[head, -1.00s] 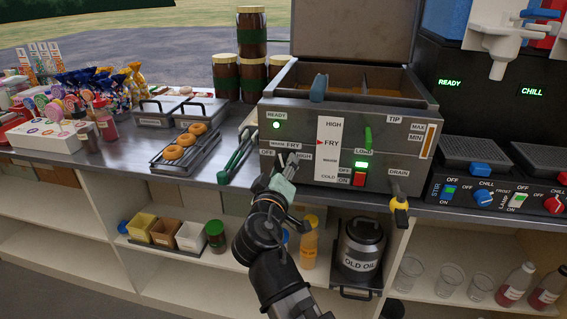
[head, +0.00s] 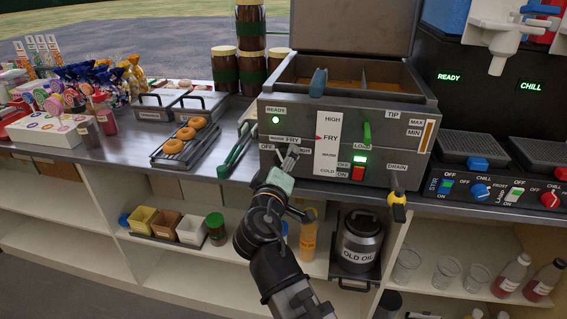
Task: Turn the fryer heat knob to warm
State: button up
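The fryer (head: 390,177) stands on the counter with its lid up. Its heat knob is hidden behind my gripper (head: 288,156), at the lower left of the front panel. Around that spot are the labels OFF, WARM, FRY (head: 292,140) and HIGH, the last partly covered. My gripper is at the panel over the knob's place. Whether the fingers touch or hold the knob, and which way it points, I cannot tell. On the white heat scale (head: 328,130), the red pointer is beside FRY. The READY light (head: 275,120) is green.
A green lever (head: 367,135), a red switch (head: 358,173) and the yellow-tipped drain tap (head: 398,208) sit right of my gripper. Green-handled tongs (head: 237,150) and doughnuts on a rack (head: 172,162) lie left. The old oil can (head: 360,240) is on the shelf below.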

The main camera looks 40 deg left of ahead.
aim_at(287, 118)
notch_tip(287, 118, up, 10)
dwell(0.8)
dwell(0.3)
